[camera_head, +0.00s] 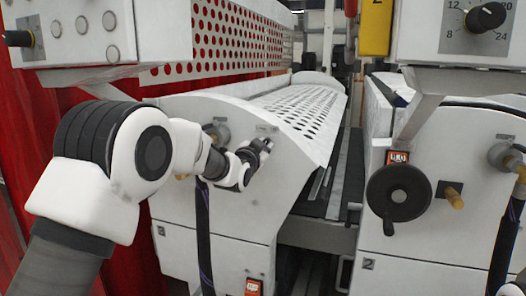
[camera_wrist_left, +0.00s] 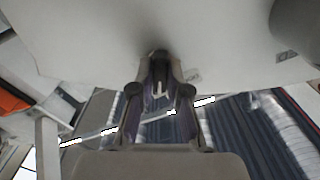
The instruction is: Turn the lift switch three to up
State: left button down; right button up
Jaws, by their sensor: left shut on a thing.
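My left gripper (camera_head: 258,147) is at the white side panel (camera_head: 250,205) of the left machine, just below a small label (camera_head: 266,129). It is shut on a small dark switch, which the fingers almost wholly hide in the head view. In the left wrist view the fingertips (camera_wrist_left: 160,62) meet at the panel face (camera_wrist_left: 100,40), around the dark switch. The switch's number and its up or down position cannot be read. My right gripper is not in view.
A pipe fitting (camera_head: 217,131) with a black hose (camera_head: 203,235) is just left of the gripper. A perforated white cover (camera_head: 303,108) slopes behind it. A black handwheel (camera_head: 398,193) and a red rocker switch (camera_head: 397,157) are on the right machine. A control box (camera_head: 100,35) overhangs at upper left.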

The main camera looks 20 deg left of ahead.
pick_arm(q)
jog(key=shift+r, duration=0.15)
jog(key=c, duration=1.1)
grip_release()
jog(key=shift+c, duration=0.2)
jog(key=shift+s+d, duration=0.1)
jog(key=shift+s, duration=0.1)
jog(key=s, duration=1.1)
jog(key=shift+s+a, duration=0.2)
jog(key=shift+s, duration=0.2)
